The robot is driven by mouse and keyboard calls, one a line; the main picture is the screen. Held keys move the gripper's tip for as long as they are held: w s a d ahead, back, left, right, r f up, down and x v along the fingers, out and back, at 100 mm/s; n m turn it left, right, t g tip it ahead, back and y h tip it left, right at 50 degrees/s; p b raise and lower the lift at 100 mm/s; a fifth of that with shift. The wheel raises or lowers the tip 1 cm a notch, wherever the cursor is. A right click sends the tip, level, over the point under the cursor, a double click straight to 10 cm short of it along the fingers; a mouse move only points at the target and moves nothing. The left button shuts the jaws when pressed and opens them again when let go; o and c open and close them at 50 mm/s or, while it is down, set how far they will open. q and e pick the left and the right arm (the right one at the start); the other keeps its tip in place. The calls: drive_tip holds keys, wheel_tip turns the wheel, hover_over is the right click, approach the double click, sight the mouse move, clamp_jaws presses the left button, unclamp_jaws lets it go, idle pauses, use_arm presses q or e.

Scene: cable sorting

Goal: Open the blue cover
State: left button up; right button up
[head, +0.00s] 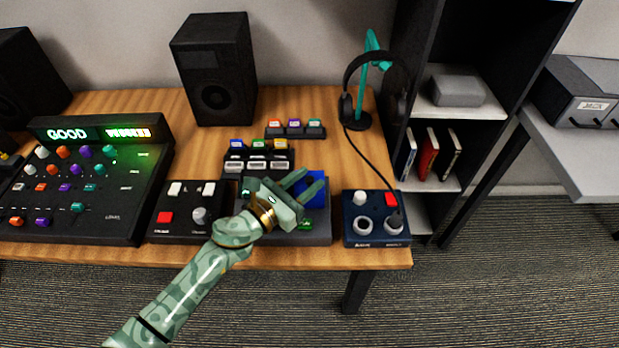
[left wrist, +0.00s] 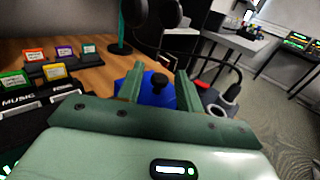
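The blue cover (head: 316,193) sits on a dark box (head: 318,231) near the front of the wooden table. My left gripper (head: 307,184) is over this box in the head view and hides part of the cover. In the left wrist view the blue cover (left wrist: 146,83) shows between the two green fingers, with a black knob (left wrist: 159,82) on it. The fingers are apart, one on each side of the knob, and I see no contact with it. My right gripper is in neither view.
A dark blue box (head: 376,240) with a plugged cable stands close on the right. A black button box (head: 186,232) and a mixer panel (head: 80,220) stand on the left. Labelled cartridges (head: 258,159), a speaker (head: 215,75) and a headphone stand (head: 359,119) are behind.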

use_arm(q)
drive_tip(key=shift+w+d, duration=0.45)
drive_tip(key=shift+d, duration=0.05)
